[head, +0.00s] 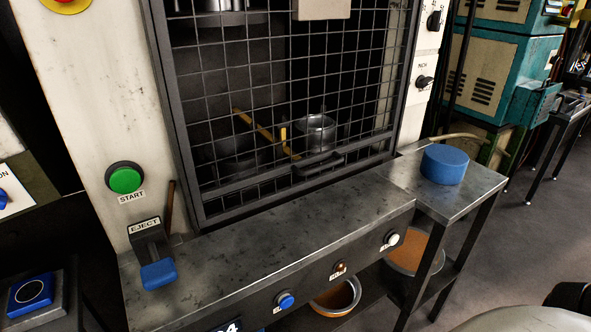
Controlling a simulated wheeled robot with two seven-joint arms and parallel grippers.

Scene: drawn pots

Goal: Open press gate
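The press gate (205,210) is a dark framed wire-mesh panel in the upper middle of the head view. It is down, with its lower edge close to the metal ledge. A dark handle (318,164) sits on its lower bar. Behind the mesh I see a metal pot (316,134), dim dark shapes and a yellow arm-like part (262,131). Neither of my grippers is in view. A rounded pale and dark part at the bottom right corner may be my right arm.
A metal ledge (270,232) runs below the gate. A blue cylinder (444,165) stands on a side table (478,192). A green START button (125,180) and a blue-ended EJECT lever (158,274) are at left. Bowls of orange-brown material (408,252) sit underneath.

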